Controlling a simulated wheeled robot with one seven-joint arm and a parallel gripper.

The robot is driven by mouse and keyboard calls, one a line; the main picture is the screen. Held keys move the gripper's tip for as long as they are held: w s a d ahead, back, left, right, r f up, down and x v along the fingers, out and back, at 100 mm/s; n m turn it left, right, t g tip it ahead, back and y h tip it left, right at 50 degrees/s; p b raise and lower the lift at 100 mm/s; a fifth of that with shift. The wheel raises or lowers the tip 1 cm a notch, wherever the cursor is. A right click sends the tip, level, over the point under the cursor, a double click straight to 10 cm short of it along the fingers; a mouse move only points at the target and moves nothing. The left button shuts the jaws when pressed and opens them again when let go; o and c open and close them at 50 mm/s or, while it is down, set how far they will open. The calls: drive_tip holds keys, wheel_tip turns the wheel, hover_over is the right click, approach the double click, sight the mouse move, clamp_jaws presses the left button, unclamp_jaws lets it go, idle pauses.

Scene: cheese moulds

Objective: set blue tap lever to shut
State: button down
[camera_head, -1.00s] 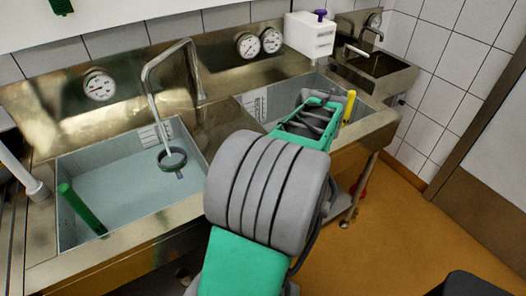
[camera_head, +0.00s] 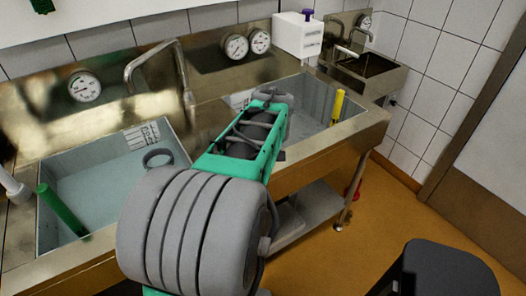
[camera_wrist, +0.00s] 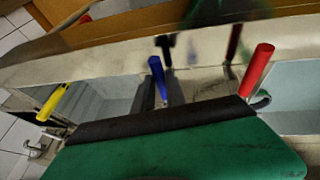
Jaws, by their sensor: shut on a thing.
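The blue tap lever (camera_wrist: 157,80) stands up from the steel, left of centre in the wrist view. Its top is free, and its foot meets a black edge in front of it. My gripper (camera_wrist: 160,122) shows as a large green body with this black edge, close to the camera. In the head view my arm hides the blue lever and the gripper's end.
A red lever (camera_wrist: 257,70) stands right of the blue one and a yellow lever (camera_wrist: 52,103) left of it. The yellow lever also shows in the head view (camera_head: 338,107). A curved spout (camera_head: 150,52) rises behind.

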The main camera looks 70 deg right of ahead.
drive_tip(key=c, duration=1.4)
unclamp_jaws()
drive_tip(key=shift+o, duration=0.2)
drive_tip(key=v, duration=0.7)
drive_tip(key=shift+r, duration=0.4)
drive_tip(key=shift+a, duration=0.15)
